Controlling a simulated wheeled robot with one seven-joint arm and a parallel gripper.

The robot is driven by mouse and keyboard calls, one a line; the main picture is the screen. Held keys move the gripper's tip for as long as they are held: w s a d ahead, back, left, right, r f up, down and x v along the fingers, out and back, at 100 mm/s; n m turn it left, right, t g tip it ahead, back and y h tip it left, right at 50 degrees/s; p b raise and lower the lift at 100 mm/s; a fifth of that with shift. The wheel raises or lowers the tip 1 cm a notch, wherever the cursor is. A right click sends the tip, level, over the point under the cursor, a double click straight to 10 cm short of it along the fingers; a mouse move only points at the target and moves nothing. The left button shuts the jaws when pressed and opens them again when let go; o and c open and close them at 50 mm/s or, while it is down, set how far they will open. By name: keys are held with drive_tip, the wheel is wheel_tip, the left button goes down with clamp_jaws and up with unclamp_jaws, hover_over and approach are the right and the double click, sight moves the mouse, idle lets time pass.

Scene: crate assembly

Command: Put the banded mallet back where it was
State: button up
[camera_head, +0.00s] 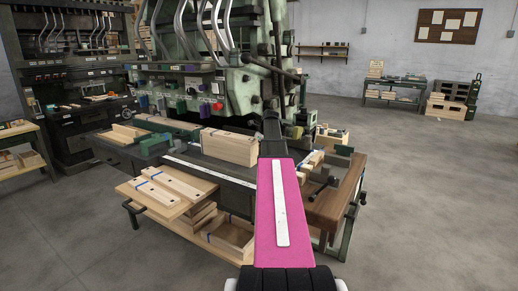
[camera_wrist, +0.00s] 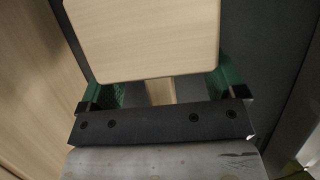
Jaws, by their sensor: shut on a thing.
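In the wrist view a pale wooden block with rounded corners, which I take to be the head of the banded mallet (camera_wrist: 150,38), fills the top middle. A narrow pale piece, like its handle, shows below it. My gripper (camera_wrist: 172,88) has green-padded fingers on both sides of this wood and is shut on it. No band shows on the visible face. In the head view my pink arm reaches toward the bench, and I cannot make out the gripper or held mallet. Pale wooden pieces (camera_head: 311,165), partly hidden by my arm, lie right of it; I cannot tell what they are.
A block of pale boards (camera_head: 229,147) stands on the green machine's bed. Banded boards (camera_head: 166,184) lie on a shelf in front. A brown wooden bench (camera_head: 337,200) with a dark tool (camera_head: 322,186) is right of my arm. Open floor lies further right.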

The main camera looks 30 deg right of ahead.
drive_tip(key=shift+f, duration=0.1)
drive_tip(key=o, duration=1)
drive_tip(key=v, duration=1.2)
